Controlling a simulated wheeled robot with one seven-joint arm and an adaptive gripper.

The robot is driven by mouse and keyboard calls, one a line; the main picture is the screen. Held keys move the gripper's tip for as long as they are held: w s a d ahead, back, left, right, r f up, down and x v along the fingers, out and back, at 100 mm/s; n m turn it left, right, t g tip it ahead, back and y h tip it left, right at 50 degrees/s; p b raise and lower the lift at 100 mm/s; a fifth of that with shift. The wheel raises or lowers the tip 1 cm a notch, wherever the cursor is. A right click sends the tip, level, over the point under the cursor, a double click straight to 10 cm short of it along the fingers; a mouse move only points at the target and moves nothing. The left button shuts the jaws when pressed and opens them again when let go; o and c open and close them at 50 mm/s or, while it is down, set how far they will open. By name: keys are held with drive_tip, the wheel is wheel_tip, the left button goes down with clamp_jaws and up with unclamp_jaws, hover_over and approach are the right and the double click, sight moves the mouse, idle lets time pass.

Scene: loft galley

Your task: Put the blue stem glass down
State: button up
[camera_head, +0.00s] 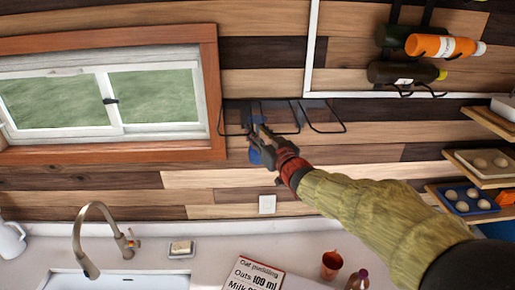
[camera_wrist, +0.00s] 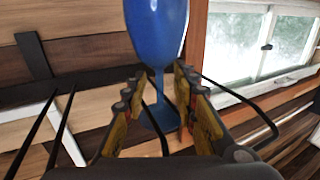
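The blue stem glass (camera_wrist: 156,28) is in the middle of the wrist view, with its bowl at the top edge and its stem and foot (camera_wrist: 160,118) lower down. My gripper (camera_wrist: 160,80) has one finger on each side of the stem, and a narrow gap seems to show on both sides. In the head view, my gripper (camera_head: 262,135) is up at the dark wire rack (camera_head: 318,112) on the wooden wall. The blue glass (camera_head: 255,153) shows just below the rack, bowl down, partly hidden by my gripper. Whether its foot rests on the wires is hidden.
Rack wires run close on both sides of the gripper. A window (camera_head: 110,95) is left of the rack, and bottles (camera_head: 440,46) hang at upper right. Below are a faucet (camera_head: 85,240), a counter (camera_head: 215,255) and a copper cup (camera_head: 331,264). Shelves (camera_head: 470,200) stand at right.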

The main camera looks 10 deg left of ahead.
drive_tip(key=shift+f, duration=0.1)
drive_tip(key=shift+c, duration=0.9)
clamp_jaws()
